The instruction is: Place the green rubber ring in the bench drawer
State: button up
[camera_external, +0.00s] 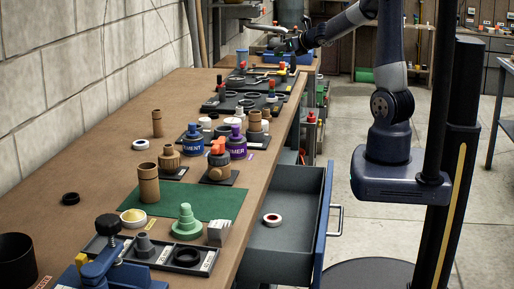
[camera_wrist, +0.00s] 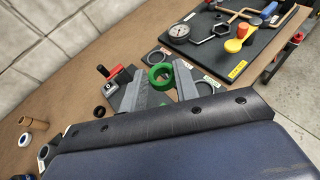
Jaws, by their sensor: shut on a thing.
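The green rubber ring (camera_wrist: 160,73) is between the fingertips of my gripper (camera_wrist: 160,82) in the wrist view, and the gripper is shut on it. Whether the ring touches the surface below is hard to tell. In the external view my gripper (camera_external: 291,46) is over the far end of the bench, and the ring cannot be made out there. The bench drawer (camera_external: 262,262) is pulled open at the near right side of the bench. A white and red roll (camera_external: 272,219) lies inside it, with bare floor around it.
The bench top (camera_external: 95,185) carries a green mat (camera_external: 215,200), blue and purple jars (camera_external: 236,144), wooden cylinders (camera_external: 148,182) and dark tool trays (camera_external: 262,82). In the wrist view a tool board with a gauge (camera_wrist: 179,31) lies right of the ring. A red-handled part (camera_wrist: 103,71) is to its left.

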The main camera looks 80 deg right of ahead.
jog(key=s+m+g+h, duration=0.1)
jog(key=s, duration=0.4)
jog(key=w+a+f+n+t+y+b, duration=0.25)
jog(key=w+a+n+y, duration=0.25)
jog(key=w+a, duration=1.05)
jog(key=w+a+f+n+y+b, duration=0.1)
jog(key=w+a+n+y, duration=0.2)
jog(key=a, duration=0.7)
jog(key=w+a+f+n+y+b, duration=0.1)
jog(key=w+a+n+y, duration=0.15)
jog(key=a, duration=0.85)
jog(key=n+g+y+b, duration=0.6)
jog(key=n+y, duration=0.3)
jog(key=y, duration=0.1)
send_over(227, 198)
jog(key=shift+h, duration=0.25)
notch_tip(227, 198, down, 11)
jog(key=shift+d+r, duration=0.1)
jog(key=shift+r, duration=0.05)
jog(key=shift+f+b, duration=0.4)
jog(key=shift+f, duration=1.85)
jog(key=shift+f, duration=0.2)
